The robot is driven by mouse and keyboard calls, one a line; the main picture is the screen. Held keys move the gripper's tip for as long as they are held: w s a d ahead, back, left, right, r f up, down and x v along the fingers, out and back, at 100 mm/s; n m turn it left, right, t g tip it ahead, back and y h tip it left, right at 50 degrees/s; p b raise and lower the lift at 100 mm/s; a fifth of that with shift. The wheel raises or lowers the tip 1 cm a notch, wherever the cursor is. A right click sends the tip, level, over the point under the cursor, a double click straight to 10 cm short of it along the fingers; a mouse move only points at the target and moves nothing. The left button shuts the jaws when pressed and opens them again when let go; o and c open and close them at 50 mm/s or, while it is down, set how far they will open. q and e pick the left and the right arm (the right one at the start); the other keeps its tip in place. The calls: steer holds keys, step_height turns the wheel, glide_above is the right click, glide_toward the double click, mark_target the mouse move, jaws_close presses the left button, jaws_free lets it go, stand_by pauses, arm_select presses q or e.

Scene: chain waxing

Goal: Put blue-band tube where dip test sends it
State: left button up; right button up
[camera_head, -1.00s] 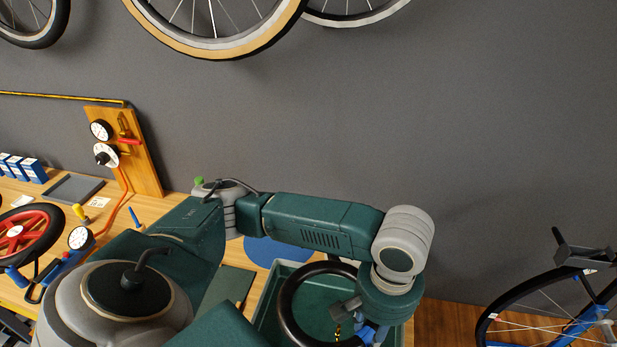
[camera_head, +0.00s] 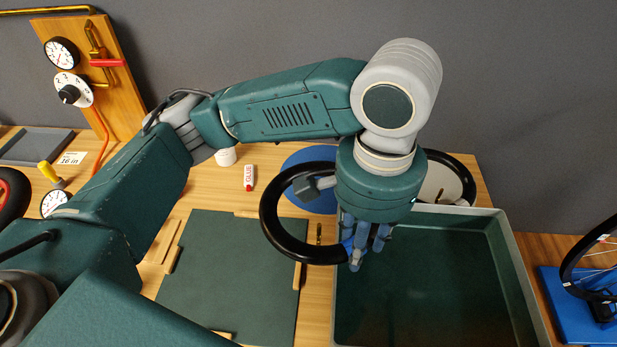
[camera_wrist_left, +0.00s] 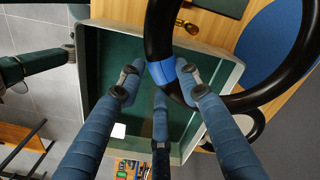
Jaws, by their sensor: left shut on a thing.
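The blue-band tube is a black ring (camera_head: 270,222) with a blue band (camera_wrist_left: 172,72). My left gripper (camera_head: 357,255) is shut on it near the band, and the ring hangs out to the left of the fingers. In the left wrist view, my left gripper's fingers (camera_wrist_left: 160,88) close at the blue band. In the head view, the ring overlaps the left wall of a green tank with a grey rim (camera_head: 513,262); its exact height above it cannot be told.
A blue disc (camera_head: 318,203) lies behind the held ring. Another black ring (camera_head: 468,180) sits behind the tank around a pale surface. A green mat (camera_head: 230,270) lies left of the tank. A glue tube (camera_head: 249,178) and a gauge board (camera_head: 115,90) are farther left.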

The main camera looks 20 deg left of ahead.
arm_select(q)
steer(key=w+a+p, duration=0.1)
steer(key=w+a, duration=0.2)
steer(key=w, duration=0.6)
steer(key=w+a+p, duration=0.1)
steer(key=w+a, duration=0.1)
steer(key=w, duration=0.7)
steer(key=f, duration=0.3)
steer(key=f+p, duration=0.1)
steer(key=f, duration=0.2)
steer(key=shift+w+a+f+p, duration=0.2)
steer(key=shift+f+p, duration=0.1)
steer(key=shift+f, duration=0.1)
step_height(320, 180, down, 4)
steer(key=shift+d+r+p, duration=0.1)
steer(key=shift+r+p, duration=0.05)
steer(key=shift+p, duration=0.3)
steer(key=shift+w+f+p, duration=0.15)
steer(key=shift+f+p, duration=0.05)
steer(key=shift+p, duration=0.15)
steer(key=shift+f, duration=0.3)
steer(key=o, duration=1)
arm_select(e)
steer(key=r, duration=0.5)
steer(key=shift+s+d, duration=0.15)
steer(key=shift+d, duration=0.1)
